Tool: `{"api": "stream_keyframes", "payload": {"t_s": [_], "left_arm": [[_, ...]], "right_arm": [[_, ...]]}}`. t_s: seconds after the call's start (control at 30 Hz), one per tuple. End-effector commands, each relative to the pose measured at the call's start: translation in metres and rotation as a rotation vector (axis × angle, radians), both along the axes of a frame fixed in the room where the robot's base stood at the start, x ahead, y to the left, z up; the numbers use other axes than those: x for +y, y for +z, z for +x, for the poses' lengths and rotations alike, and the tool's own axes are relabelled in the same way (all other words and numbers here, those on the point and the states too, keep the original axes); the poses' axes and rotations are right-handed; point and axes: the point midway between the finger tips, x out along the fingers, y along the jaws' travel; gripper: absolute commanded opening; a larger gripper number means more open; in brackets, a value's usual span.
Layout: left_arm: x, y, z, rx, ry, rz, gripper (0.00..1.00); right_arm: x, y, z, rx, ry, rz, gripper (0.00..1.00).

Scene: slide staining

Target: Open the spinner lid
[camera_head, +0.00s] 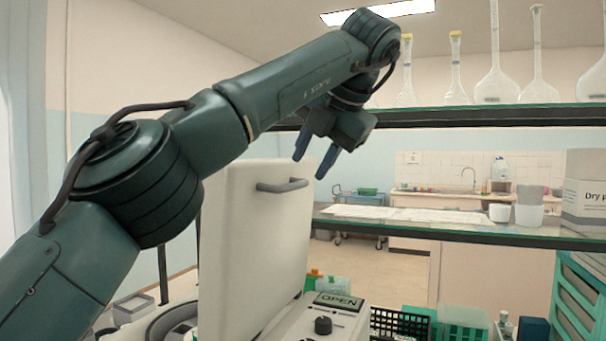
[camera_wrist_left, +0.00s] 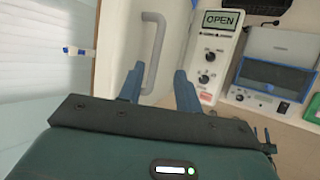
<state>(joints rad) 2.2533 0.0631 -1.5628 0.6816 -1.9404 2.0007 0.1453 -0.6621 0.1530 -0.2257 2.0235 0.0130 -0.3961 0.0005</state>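The spinner lid (camera_head: 245,240) is a white panel that stands upright, raised from the spinner body (camera_head: 290,325). Its grey handle (camera_head: 282,185) sticks out near the top; it also shows in the left wrist view (camera_wrist_left: 154,52). The spinner's display (camera_head: 338,301) reads OPEN, and it reads the same in the left wrist view (camera_wrist_left: 218,20). My left gripper (camera_head: 313,165) is above and to the right of the handle. Its two blue fingers are apart with nothing between them. My right gripper is not in view.
A glass shelf with several flasks (camera_head: 497,85) runs across the upper right. A lower shelf (camera_head: 450,230) holds cups and a white box (camera_head: 584,190). A black rack (camera_head: 400,324) and a green rack (camera_head: 463,318) stand right of the spinner.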

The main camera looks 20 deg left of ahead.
Motion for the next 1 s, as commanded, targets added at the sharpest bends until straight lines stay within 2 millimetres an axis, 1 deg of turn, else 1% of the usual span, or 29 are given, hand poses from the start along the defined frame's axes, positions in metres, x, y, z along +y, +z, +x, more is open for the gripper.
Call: {"api": "stream_keyframes", "payload": {"t_s": [0.03,0.1,0.23,0.33,0.57,1.0], "left_arm": [[-0.007,0.013,-0.006,-0.004,0.000,0.001,0.34],[-0.015,0.024,-0.012,-0.004,0.002,0.003,0.34],[-0.025,0.041,-0.021,-0.001,0.002,0.002,0.34],[-0.031,0.048,-0.026,0.000,0.002,0.001,0.34],[-0.035,0.051,-0.029,0.002,0.000,0.001,0.34],[-0.035,0.051,-0.029,0.002,0.000,0.001,0.34]], "right_arm": [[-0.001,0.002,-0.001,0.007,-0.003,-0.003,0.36],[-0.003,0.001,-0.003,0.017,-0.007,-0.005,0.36],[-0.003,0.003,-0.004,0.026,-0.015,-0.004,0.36],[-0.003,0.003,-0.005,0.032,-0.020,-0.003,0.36],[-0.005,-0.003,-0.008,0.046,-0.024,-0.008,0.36],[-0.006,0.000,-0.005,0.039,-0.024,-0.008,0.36]]}}
